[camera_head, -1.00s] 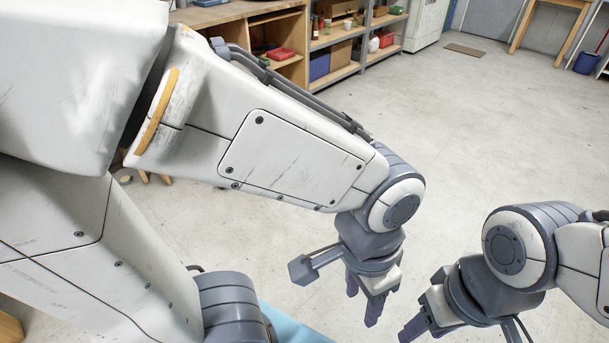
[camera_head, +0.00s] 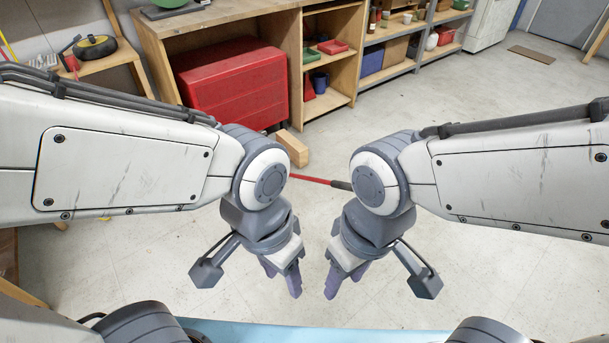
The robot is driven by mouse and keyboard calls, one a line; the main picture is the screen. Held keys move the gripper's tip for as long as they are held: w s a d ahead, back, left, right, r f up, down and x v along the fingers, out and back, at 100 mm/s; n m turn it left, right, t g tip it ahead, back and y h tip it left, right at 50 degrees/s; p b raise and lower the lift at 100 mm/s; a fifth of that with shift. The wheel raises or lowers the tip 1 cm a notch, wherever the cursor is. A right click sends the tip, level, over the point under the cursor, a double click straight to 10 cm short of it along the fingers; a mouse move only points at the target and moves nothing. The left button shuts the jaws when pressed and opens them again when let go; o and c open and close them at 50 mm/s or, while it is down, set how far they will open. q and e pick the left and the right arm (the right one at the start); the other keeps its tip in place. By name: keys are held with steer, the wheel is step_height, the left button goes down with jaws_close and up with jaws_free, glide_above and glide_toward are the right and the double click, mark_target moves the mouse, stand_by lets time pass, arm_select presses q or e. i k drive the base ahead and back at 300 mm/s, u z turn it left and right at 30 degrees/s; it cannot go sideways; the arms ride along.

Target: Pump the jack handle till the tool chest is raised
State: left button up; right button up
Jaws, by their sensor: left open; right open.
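The red tool chest (camera_head: 232,84) stands at the wooden workbench, at the upper left of the head view. The jack handle (camera_head: 312,180), a red bar with a dark grip end (camera_head: 340,185), sticks out toward the right between my two wrists. My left wrist hides its chest-side end, and the jack itself is not seen. My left gripper (camera_head: 281,284) is open and empty, pointing down over the floor in front of the handle. My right gripper (camera_head: 345,284) is open and empty beside it, also pointing down. Neither touches the handle.
A wooden block (camera_head: 292,148) lies on the floor by the chest. The workbench (camera_head: 215,22) and shelves (camera_head: 400,40) line the back. A small wooden table (camera_head: 95,62) with a round yellow-and-black item stands at the left. The floor (camera_head: 480,110) at the right is clear.

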mark_target(334, 184)
steer(key=u, duration=0.15)
steer(key=i, duration=1.15)
steer(key=z, duration=0.6)
